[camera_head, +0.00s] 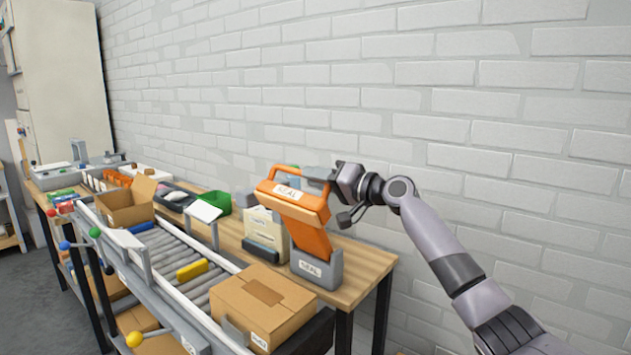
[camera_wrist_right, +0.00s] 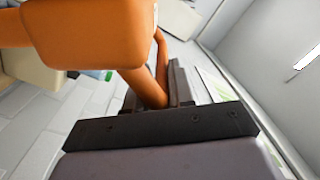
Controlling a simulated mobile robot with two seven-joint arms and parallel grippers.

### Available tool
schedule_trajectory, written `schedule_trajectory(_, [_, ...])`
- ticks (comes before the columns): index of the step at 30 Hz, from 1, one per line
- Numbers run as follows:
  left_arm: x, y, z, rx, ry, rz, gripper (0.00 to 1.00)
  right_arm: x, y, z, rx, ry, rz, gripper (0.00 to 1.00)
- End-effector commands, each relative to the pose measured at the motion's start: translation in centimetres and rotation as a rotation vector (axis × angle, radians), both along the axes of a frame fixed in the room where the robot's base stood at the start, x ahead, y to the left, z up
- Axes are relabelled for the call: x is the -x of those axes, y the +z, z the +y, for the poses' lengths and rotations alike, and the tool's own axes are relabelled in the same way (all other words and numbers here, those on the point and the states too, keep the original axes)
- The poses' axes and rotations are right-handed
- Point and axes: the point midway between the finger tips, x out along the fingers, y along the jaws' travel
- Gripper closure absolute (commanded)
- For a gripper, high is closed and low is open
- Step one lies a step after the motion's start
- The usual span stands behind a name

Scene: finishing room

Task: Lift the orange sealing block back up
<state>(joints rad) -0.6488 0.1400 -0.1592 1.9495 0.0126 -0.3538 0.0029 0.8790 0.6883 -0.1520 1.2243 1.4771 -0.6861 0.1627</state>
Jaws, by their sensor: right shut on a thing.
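The orange sealing block (camera_head: 303,219) stands tilted above its grey base (camera_head: 317,270) at the right end of the bench. Its top carries a white SEAL label, and an orange handle bar runs along its upper back. My right gripper (camera_head: 336,186) comes in from the right and is shut on the handle at the block's upper right corner. In the right wrist view the orange block (camera_wrist_right: 90,32) fills the upper left, and its orange bar (camera_wrist_right: 150,85) runs down to the dark jaws. My left gripper is in neither view.
A closed cardboard box (camera_head: 262,305) sits on the roller conveyor (camera_head: 185,262) in front of the block. An open carton (camera_head: 128,205) and a yellow block (camera_head: 192,271) are farther left. A green bin (camera_head: 217,202) stands behind. A white brick wall (camera_head: 400,100) rises behind the bench.

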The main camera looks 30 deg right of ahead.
Motion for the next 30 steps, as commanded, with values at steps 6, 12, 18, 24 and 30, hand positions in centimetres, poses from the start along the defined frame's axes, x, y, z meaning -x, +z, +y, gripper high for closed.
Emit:
schedule_trajectory(6, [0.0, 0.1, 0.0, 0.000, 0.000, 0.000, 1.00, 0.1, 0.9, -0.2, -0.008, -0.005, -0.017, 1.00])
schedule_trajectory(12, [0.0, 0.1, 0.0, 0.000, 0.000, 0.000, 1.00, 0.1, 0.8, -0.3, -0.005, -0.006, -0.015, 0.58])
schedule_trajectory(18, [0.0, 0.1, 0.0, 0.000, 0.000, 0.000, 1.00, 0.0, 0.5, -0.2, -0.003, -0.005, -0.009, 0.58])
schedule_trajectory(24, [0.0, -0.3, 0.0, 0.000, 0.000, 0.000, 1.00, 1.1, 0.2, -0.7, -0.001, -0.006, -0.008, 0.58])
schedule_trajectory(30, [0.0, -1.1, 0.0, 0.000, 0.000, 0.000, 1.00, 3.6, 0.1, -1.6, 0.001, -0.006, -0.009, 0.58])
